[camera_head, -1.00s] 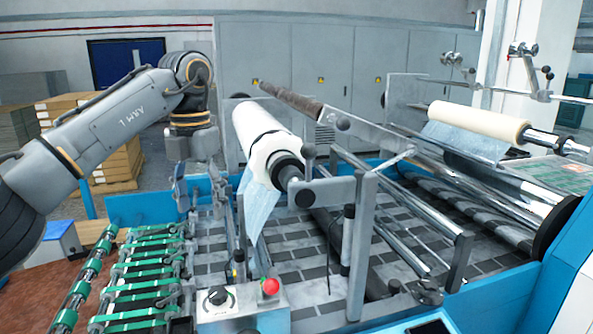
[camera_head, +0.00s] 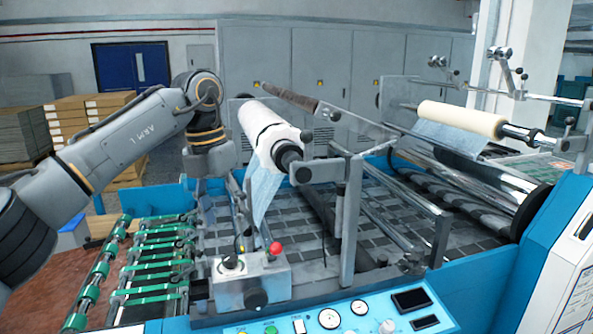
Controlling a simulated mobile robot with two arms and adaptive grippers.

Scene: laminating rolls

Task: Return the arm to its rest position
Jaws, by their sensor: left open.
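My left arm comes in from the left, bends at the elbow and points down. Its gripper (camera_head: 211,178) is at the lower end, behind the machine's left side and left of the white film roll (camera_head: 265,130). The gripper is small and partly hidden, and its fingers are hard to make out; it appears open, with nothing visible in it. The white roll sits on its shaft, with a bluish film sheet (camera_head: 264,190) hanging below it. A cream roll (camera_head: 460,118) rests on another shaft at the right. My right gripper is not in view.
The blue laminating machine fills the middle and right. A control box (camera_head: 250,284) with a red button stands in front, above a panel of knobs. A green-belted conveyor (camera_head: 155,262) is at left. Stacked boxes (camera_head: 68,122) and grey cabinets (camera_head: 290,60) stand behind.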

